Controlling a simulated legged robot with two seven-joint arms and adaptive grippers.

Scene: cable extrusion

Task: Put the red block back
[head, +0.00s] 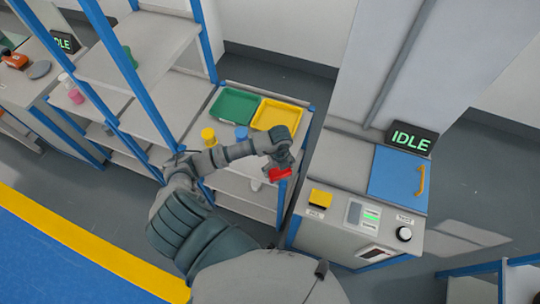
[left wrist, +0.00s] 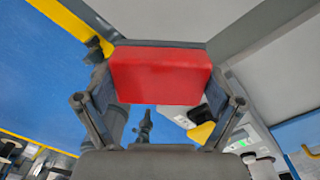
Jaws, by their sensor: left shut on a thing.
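The red block (head: 280,174) is held in my left gripper (head: 280,165), in front of the low shelf's right side in the head view. In the left wrist view the red block (left wrist: 160,76) sits between the two fingers of my left gripper (left wrist: 158,90), which is shut on it. The low shelf (head: 236,187) carries a green tray (head: 237,106) and a yellow tray (head: 277,114) on its top. My right gripper is not in view.
A yellow cylinder (head: 208,136) and a blue item (head: 242,132) stand on the low shelf near my arm. A machine (head: 340,236) with a blue door (head: 399,180) and an "IDLE" display (head: 410,138) stands to the right. A tall blue-posted rack (head: 140,60) stands to the left.

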